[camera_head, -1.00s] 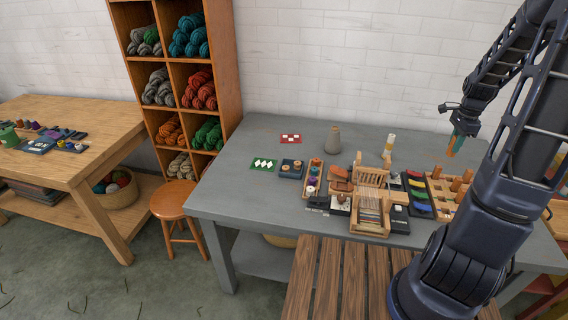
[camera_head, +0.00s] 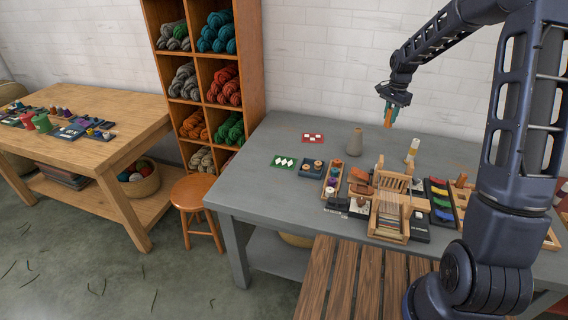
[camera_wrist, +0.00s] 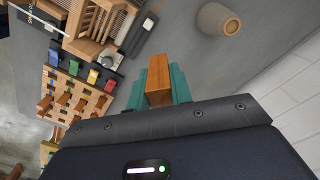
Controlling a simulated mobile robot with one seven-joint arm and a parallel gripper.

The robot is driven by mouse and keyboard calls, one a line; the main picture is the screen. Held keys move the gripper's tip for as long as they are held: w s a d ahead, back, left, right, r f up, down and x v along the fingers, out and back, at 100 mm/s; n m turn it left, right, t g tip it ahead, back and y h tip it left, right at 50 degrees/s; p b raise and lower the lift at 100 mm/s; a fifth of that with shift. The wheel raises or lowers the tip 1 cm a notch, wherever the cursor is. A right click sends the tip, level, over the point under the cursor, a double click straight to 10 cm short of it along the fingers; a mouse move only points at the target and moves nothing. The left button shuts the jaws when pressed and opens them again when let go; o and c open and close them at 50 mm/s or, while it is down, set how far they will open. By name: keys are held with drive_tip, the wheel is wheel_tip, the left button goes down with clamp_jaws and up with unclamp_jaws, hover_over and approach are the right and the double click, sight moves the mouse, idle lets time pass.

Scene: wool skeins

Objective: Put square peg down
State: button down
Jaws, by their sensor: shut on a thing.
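The square peg (camera_wrist: 158,82) is an orange-brown wooden block. My gripper (camera_wrist: 159,88) is shut on it, with teal fingers on both sides in the wrist view. In the head view my gripper (camera_head: 389,114) holds the peg (camera_head: 391,117) in the air above the back of the grey table (camera_head: 262,160), to the right of the grey vase. A wooden peg board (camera_wrist: 75,98) with several pegs shows at the left of the wrist view. In the head view it is partly hidden behind my arm.
A grey vase (camera_head: 355,142) and a pale bottle (camera_head: 412,150) stand on the table. A small wooden loom (camera_head: 390,205), a tray of coloured pieces (camera_head: 441,200) and a spool rack (camera_head: 332,183) crowd its front. The table's left and back parts are mostly clear.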

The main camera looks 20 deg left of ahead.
drive_tip(key=s+a+n, duration=0.1)
drive_tip(key=a+n, duration=0.3)
drive_tip(key=a, duration=1.7)
drive_tip(key=n, duration=0.4)
hover_over(288, 163)
wheel_tip(288, 163, down, 21)
drive_tip(key=shift+w+a+f, duration=0.1)
drive_tip(key=shift+f, duration=0.15)
drive_tip(key=c, duration=1.3)
unclamp_jaws()
drive_tip(key=shift+o, duration=0.2)
wheel_tip(288, 163, up, 12)
drive_tip(key=shift+r, duration=0.2)
